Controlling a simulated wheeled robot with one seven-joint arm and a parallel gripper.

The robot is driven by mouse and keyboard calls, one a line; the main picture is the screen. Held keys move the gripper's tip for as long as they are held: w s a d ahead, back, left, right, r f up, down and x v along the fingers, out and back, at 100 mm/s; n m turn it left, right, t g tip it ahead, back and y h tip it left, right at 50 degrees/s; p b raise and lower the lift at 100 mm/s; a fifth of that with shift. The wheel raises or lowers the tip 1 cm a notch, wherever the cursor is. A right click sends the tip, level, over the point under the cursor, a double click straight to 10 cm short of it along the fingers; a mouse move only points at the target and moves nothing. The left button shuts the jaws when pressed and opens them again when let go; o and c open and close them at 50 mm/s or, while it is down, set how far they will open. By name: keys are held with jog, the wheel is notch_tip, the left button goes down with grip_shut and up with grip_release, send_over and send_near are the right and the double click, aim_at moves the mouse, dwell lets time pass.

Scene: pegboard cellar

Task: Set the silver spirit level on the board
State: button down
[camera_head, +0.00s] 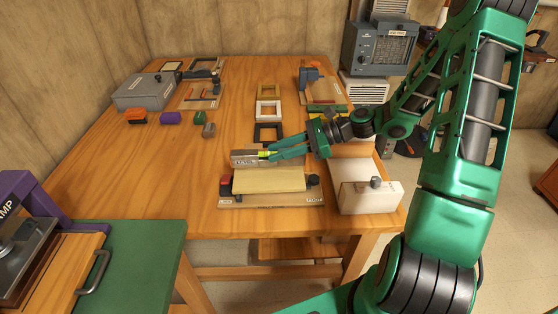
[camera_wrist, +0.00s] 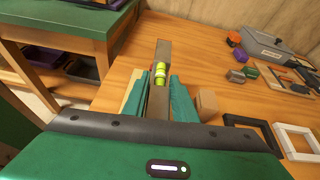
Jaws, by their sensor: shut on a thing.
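My gripper (camera_head: 272,153) has its green fingers shut on the silver spirit level (camera_head: 242,158), with its yellow-green vial between the fingertips. In the wrist view the level (camera_wrist: 160,60) stands between both fingers (camera_wrist: 162,98), pointing away from the palm. The nearest board (camera_head: 270,200) lies at the front of the table and carries a cream slab (camera_head: 268,180), a red piece at its left end and a dark knob at its right. The level is just behind this slab in the head view. I cannot tell whether the level touches the table.
Black, white and wooden frames (camera_head: 268,110) lie behind my gripper. More fixture boards (camera_head: 200,102), a grey box (camera_head: 146,92) and small coloured blocks (camera_head: 170,118) are farther back. The table's left middle is clear.

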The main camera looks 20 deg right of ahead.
aim_at(279, 162)
jog(key=shift+f, duration=1.85)
jog(key=shift+f, duration=0.3)
jog(key=c, duration=1.4)
grip_release()
jog(key=shift+c, duration=0.2)
